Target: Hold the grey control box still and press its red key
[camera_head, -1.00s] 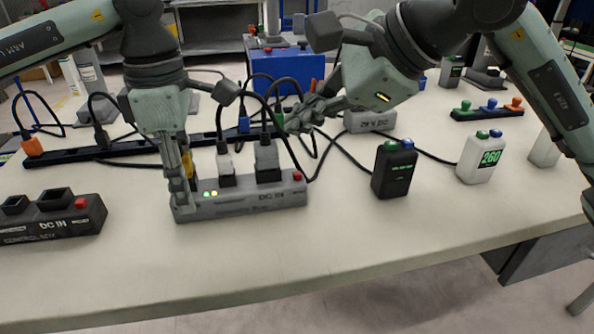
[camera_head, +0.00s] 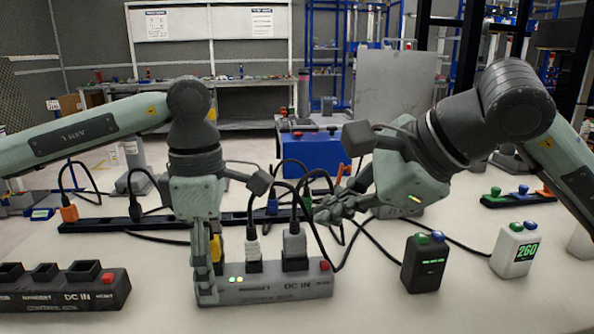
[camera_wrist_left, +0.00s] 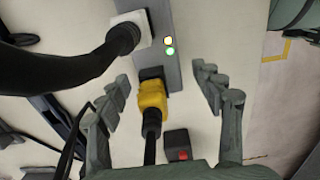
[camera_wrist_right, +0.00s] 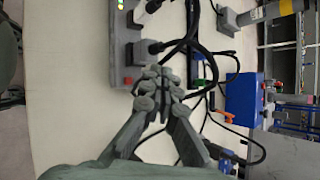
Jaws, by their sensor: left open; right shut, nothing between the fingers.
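My right gripper (camera_head: 325,212) is shut and empty, above and behind the box's right end, apart from the red key.
A darker box (camera_head: 66,290) with its own red key stands to the left. Black (camera_head: 422,265) and white (camera_head: 515,250) small units stand to the right. Black cables loop behind the box near my right gripper. A blue crate (camera_head: 315,155) is further back.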

